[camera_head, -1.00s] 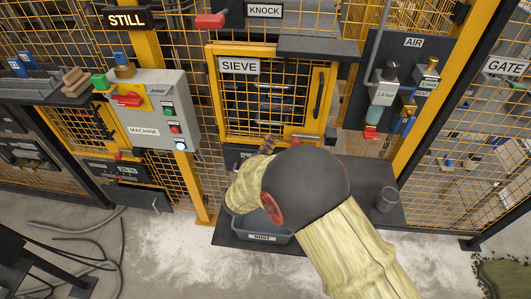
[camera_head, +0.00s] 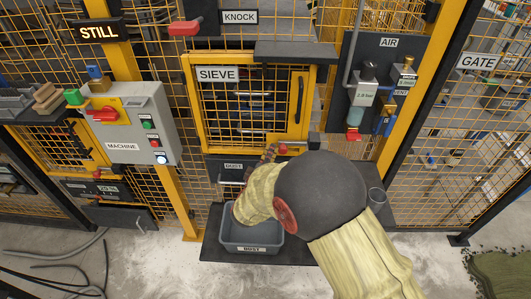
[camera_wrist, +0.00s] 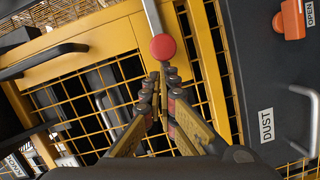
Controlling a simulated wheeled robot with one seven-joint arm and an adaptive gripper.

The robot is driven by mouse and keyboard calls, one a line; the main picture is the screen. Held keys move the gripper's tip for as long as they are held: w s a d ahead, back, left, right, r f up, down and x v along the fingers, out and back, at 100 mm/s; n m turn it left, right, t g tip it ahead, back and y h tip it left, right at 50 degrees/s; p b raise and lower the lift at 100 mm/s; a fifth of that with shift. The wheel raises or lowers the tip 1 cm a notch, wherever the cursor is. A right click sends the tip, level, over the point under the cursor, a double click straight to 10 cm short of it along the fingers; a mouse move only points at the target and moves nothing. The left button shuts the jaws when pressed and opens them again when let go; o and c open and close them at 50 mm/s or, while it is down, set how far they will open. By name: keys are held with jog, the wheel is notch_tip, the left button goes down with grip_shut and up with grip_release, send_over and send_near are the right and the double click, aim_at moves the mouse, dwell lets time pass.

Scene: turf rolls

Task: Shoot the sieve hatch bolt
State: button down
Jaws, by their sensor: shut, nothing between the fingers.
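The sieve hatch (camera_head: 190,100) is a yellow-framed mesh door under a SIEVE sign, and it looks shut. Its bolt has a red knob (camera_head: 283,150) at the hatch's lower edge. In the wrist view the red knob (camera_wrist: 163,47) sits at the end of a grey rod (camera_wrist: 152,15). My gripper (camera_head: 270,151) is shut and empty, just left of the knob in the head view. In the wrist view my gripper's fingertips (camera_wrist: 160,78) are just below the knob; I cannot tell whether they touch it. My arm hides part of the area below the hatch.
A grey dust bin (camera_head: 252,248) stands below on a dark base plate. A dust drawer with a handle (camera_wrist: 305,108) and an orange OPEN lever (camera_wrist: 291,20) are close to my gripper. The machine box (camera_head: 132,125) is left.

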jog(key=shift+s+d+f+b, duration=0.1)
jog(key=shift+d+b, duration=0.6)
jog(key=shift+d, duration=0.85)
jog(key=p, duration=0.2)
send_near(281, 148)
jog(key=a, duration=0.1)
jog(key=s+a, duration=0.1)
jog(key=a+r, duration=0.1)
jog(key=a, duration=0.1)
jog(key=shift+s, duration=0.25)
